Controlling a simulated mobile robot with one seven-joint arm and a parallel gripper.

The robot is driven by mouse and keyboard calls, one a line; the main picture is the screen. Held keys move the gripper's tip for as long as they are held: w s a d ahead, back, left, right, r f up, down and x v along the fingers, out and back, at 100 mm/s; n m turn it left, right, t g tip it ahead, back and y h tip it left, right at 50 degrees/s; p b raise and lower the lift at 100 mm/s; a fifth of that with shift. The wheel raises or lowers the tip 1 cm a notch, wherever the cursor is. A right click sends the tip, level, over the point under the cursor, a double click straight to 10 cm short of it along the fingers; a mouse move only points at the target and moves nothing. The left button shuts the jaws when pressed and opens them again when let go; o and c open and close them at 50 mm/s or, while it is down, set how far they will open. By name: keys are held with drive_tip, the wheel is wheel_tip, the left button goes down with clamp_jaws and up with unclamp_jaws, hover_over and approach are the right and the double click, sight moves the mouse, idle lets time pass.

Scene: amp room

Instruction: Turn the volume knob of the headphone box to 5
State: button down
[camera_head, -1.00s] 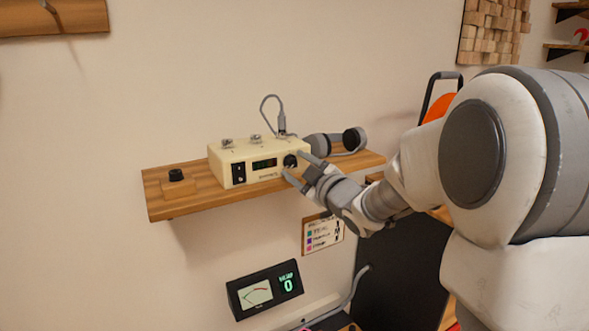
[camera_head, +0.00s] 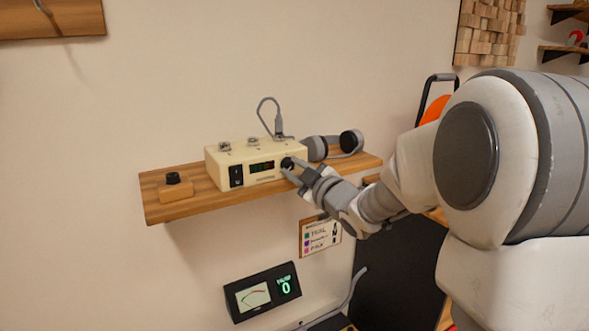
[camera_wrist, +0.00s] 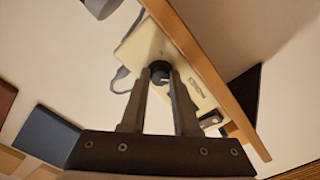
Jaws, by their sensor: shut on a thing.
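The headphone box (camera_head: 258,163) is a cream case on a wooden wall shelf. Its front has a black rocker switch (camera_head: 236,176), a small dark display (camera_head: 262,166) and a round black volume knob (camera_head: 287,163) at the right end. My gripper (camera_head: 291,169) reaches in from the right, and its fingers are shut on the knob. In the wrist view the dark knob (camera_wrist: 160,70) sits between the two fingertips, against the box (camera_wrist: 150,48). The display's digits and the knob's pointer setting are too small to read.
Headphones (camera_head: 335,144) lie on the shelf (camera_head: 215,198) right of the box, and a plugged cable (camera_head: 279,126) loops above it. A wooden block with a black knob (camera_head: 173,186) sits at left. A meter panel (camera_head: 262,291) reading 0 and a label card (camera_head: 320,236) are below.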

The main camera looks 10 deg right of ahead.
drive_tip(key=m+p, duration=0.4)
drive_tip(key=m, duration=0.2)
drive_tip(key=shift+r+m, duration=0.1)
drive_tip(key=shift+m, duration=0.3)
drive_tip(key=m+p, duration=0.4)
drive_tip(key=m, duration=0.2)
drive_tip(key=m+p, duration=0.2)
drive_tip(key=m, duration=0.2)
drive_tip(key=m+p, duration=0.2)
drive_tip(key=m, duration=0.1)
drive_tip(key=shift+m+p, duration=0.3)
drive_tip(key=shift+p, duration=0.05)
drive_tip(key=m+p, duration=0.4)
drive_tip(key=m, duration=0.1)
drive_tip(key=shift+m, duration=0.4)
drive_tip(key=c, duration=0.7)
unclamp_jaws()
